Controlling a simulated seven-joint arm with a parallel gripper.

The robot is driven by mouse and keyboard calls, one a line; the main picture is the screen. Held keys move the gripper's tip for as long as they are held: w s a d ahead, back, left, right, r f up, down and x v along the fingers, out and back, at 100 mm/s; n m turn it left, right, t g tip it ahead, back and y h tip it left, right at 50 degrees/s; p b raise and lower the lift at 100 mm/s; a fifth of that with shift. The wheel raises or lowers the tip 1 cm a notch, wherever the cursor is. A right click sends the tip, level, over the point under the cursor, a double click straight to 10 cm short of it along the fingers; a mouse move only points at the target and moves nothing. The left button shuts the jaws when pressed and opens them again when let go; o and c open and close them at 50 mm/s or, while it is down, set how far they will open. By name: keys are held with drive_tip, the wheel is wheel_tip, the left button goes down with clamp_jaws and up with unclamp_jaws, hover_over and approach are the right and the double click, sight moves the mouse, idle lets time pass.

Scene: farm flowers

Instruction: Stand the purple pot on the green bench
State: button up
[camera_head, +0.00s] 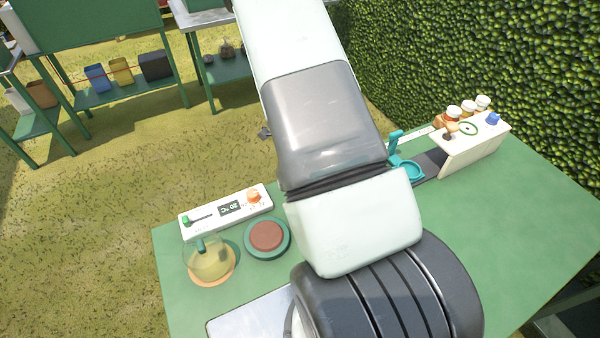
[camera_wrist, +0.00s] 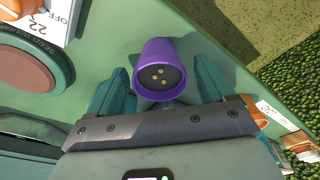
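The purple pot (camera_wrist: 160,65) shows in the wrist view with its open top toward the camera and dark soil with small yellow spots inside. My gripper (camera_wrist: 160,88) has one teal finger on each side of the pot. The fingers stand wide apart, and a narrow gap seems to show beside the pot, clearest on the right. The green bench (camera_head: 490,215) fills the right and middle of the head view; its top also shows behind the pot in the wrist view (camera_wrist: 112,45). I cannot tell whether the pot touches the bench. In the head view my arm hides the pot and the fingers.
A white control box (camera_head: 226,208), a reddish-brown round plate (camera_head: 266,236) and a clear vessel on an orange disc (camera_head: 212,278) are at the bench's left. A teal holder (camera_head: 407,170) and a white rack with bottles (camera_head: 476,150) stand at the back. The right side is clear.

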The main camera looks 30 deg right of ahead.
drive_tip(key=s+a+r+n+t+y, duration=0.1)
drive_tip(key=a+r+n, duration=0.25)
drive_tip(key=r, duration=0.75)
drive_tip(key=s+a+r+n+t, duration=0.1)
drive_tip(key=s+a+r+n, duration=0.3)
drive_tip(key=r, duration=0.6)
drive_tip(key=w+a+r+n+t+y, duration=0.15)
drive_tip(key=r+n, duration=0.35)
drive_tip(key=r, duration=0.6)
drive_tip(key=s+a+r+n+t, duration=0.1)
drive_tip(key=s+a+r+n, duration=0.1)
drive_tip(key=s+r+n, duration=0.2)
drive_tip(key=s+a+r+n+t+h, duration=0.1)
drive_tip(key=s+r+n, duration=0.4)
drive_tip(key=s+n, duration=0.6)
drive_tip(key=shift+s+a+r+t, duration=0.3)
drive_tip(key=shift+s+a+t, duration=0.35)
drive_tip(key=shift+s+a, duration=0.05)
